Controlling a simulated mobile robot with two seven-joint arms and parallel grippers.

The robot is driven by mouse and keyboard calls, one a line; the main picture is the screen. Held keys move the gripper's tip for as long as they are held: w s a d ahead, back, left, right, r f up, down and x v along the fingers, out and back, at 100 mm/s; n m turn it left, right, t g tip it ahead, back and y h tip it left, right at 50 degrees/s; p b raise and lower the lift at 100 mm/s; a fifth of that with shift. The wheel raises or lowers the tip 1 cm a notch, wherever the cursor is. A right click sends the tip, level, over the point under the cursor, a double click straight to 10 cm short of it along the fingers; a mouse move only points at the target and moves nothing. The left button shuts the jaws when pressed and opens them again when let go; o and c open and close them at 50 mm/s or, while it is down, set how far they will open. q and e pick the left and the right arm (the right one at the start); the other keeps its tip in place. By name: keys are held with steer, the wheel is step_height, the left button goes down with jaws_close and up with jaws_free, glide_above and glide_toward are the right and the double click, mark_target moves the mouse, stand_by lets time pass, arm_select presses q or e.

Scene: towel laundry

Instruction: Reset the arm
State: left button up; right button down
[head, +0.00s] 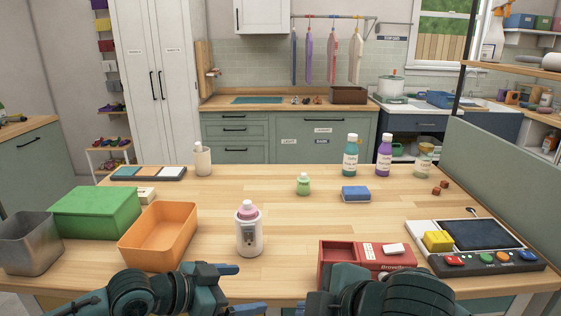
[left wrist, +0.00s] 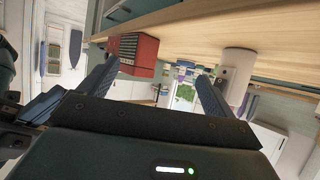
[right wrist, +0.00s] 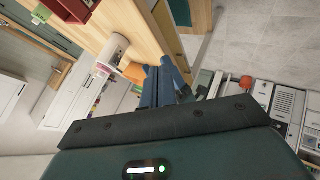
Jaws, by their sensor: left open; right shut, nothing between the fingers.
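My left gripper (head: 232,288) is at the table's front edge in the head view, its two fingers apart with nothing between them. Its spread fingers also show in the left wrist view (left wrist: 157,70). My right arm (head: 385,296) is at the front edge, right of centre, in front of the red box; its fingertips are not clear there. In the right wrist view my right gripper (right wrist: 166,72) has its blue fingers together and empty. Both grippers are apart from the table objects.
On the wooden table (head: 290,225) stand a pink-capped white bottle (head: 249,232), an orange bin (head: 160,238), a green box (head: 95,212), a red box (head: 340,258) and a button panel (head: 490,262). A blue sponge (head: 356,193) lies farther back. The middle is mostly clear.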

arm_select(q)
steer(key=s+d+f+n+t, duration=0.3)
steer(key=s+f, duration=0.3)
steer(key=f, duration=0.2)
arm_select(e)
step_height(320, 180, down, 10)
steer(key=w+f+m+t+y, duration=0.1)
steer(key=w+m+t+y, duration=0.1)
steer(key=m, duration=0.6)
arm_select(q)
steer(key=s+a+f+n+y+p, duration=0.1)
steer(key=s+a+f+n+y, duration=0.4)
steer(key=s+a+f+y, duration=0.2)
steer(key=s+a+f, duration=0.2)
steer(key=s+f, duration=0.2)
steer(key=shift+s+a+f+t, duration=0.3)
steer(key=shift+a, duration=0.1)
arm_select(e)
steer(key=s+d+f+m+h, duration=0.2)
steer(key=s+d+f+m, duration=0.1)
steer(key=f, duration=0.4)
steer(key=s+d+f+m+t+h, duration=0.1)
steer(key=s+d+f+m+h, duration=0.1)
steer(key=s+d+f, duration=0.4)
steer(key=shift+s+d+f+m, duration=0.3)
steer(key=shift+s+f+m, duration=0.35)
steer(key=shift+f, duration=0.25)
